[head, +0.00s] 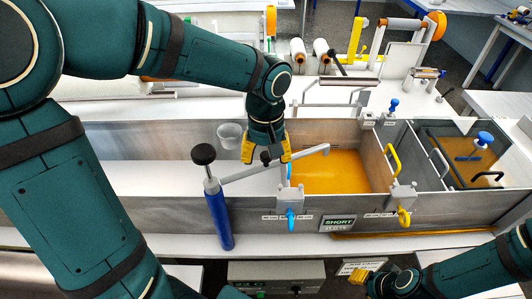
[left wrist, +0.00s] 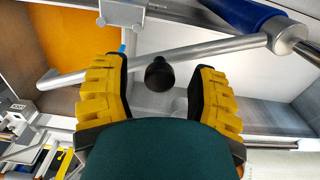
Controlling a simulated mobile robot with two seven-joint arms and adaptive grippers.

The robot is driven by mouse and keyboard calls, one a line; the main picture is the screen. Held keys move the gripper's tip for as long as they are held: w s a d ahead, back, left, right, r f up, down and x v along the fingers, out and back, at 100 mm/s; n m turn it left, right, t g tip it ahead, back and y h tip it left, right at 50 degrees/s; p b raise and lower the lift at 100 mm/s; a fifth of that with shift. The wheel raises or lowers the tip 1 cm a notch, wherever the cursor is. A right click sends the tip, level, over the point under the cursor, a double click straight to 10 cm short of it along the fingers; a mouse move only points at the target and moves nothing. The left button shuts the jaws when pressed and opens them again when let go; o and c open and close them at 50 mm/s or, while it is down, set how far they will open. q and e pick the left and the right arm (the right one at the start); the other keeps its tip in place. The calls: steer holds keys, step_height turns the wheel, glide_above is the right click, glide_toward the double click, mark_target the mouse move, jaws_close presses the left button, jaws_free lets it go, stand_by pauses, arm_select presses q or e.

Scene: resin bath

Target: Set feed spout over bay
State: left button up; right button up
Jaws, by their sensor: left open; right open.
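The feed spout is a grey arm (head: 303,157) on a blue post (head: 219,220) with a black top knob. In the head view its bent outer end overlaps the back of the bay with orange resin (head: 345,172); its exact height above is unclear. My left gripper (head: 267,156) is open, pointing down over the spout arm. In the left wrist view a small black knob (left wrist: 158,74) on the arm (left wrist: 205,49) sits between the open fingers (left wrist: 160,85), with gaps on both sides. My right gripper (head: 361,276) is open and empty at the lower right, partly hidden.
A yellow handle (head: 392,161) and a blue valve (head: 291,218) stand on the tank walls beside the bay. A cup (head: 230,135) sits left of my left gripper. A second bay with a blue knob (head: 485,139) lies right. A "SHORT" sign (head: 338,223) is on the front wall.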

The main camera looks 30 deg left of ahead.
arm_select(q)
steer(key=shift+r, duration=0.1)
step_height(320, 180, up, 12)
stand_by(0.5)
